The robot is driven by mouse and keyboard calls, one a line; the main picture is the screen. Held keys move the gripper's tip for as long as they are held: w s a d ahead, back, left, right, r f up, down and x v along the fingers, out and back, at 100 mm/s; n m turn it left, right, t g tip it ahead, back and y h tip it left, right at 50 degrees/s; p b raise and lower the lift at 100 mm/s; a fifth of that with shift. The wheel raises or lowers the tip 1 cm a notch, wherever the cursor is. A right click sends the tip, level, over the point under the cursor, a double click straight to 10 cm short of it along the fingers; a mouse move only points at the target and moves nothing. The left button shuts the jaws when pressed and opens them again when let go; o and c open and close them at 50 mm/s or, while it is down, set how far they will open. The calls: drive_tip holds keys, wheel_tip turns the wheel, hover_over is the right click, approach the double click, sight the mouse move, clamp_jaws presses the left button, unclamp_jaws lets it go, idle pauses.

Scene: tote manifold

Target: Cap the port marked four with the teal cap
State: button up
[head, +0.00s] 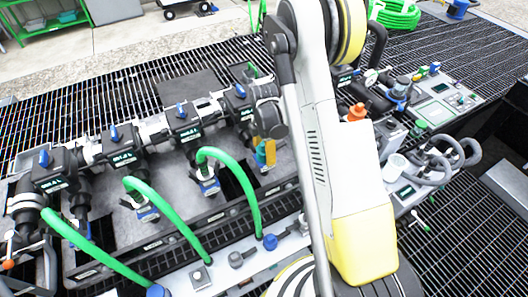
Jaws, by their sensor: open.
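The manifold (122,158) runs diagonally along the left, a row of black valve bodies with blue handles and small labels too small to read. I cannot make out which port is marked four. Below the rightmost valve, a small orange-yellow and teal part (265,152) stands close to my arm; I cannot tell whether it is the teal cap. A small green-teal piece (420,126) shows at the right-hand equipment; its kind is unclear. My white and yellow arm crosses the middle of the view and covers what is behind it. I cannot make out my gripper.
Several green hoses (229,165) arch from the manifold to the front rail (285,248), which bears a blue knob-like part (270,241). An orange-topped part (356,112) and a control panel (440,105) stand at the right. Dark grating (455,245) is bare at lower right.

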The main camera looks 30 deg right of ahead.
wheel_tip(320, 180, up, 12)
drive_tip(key=shift+c, duration=0.2)
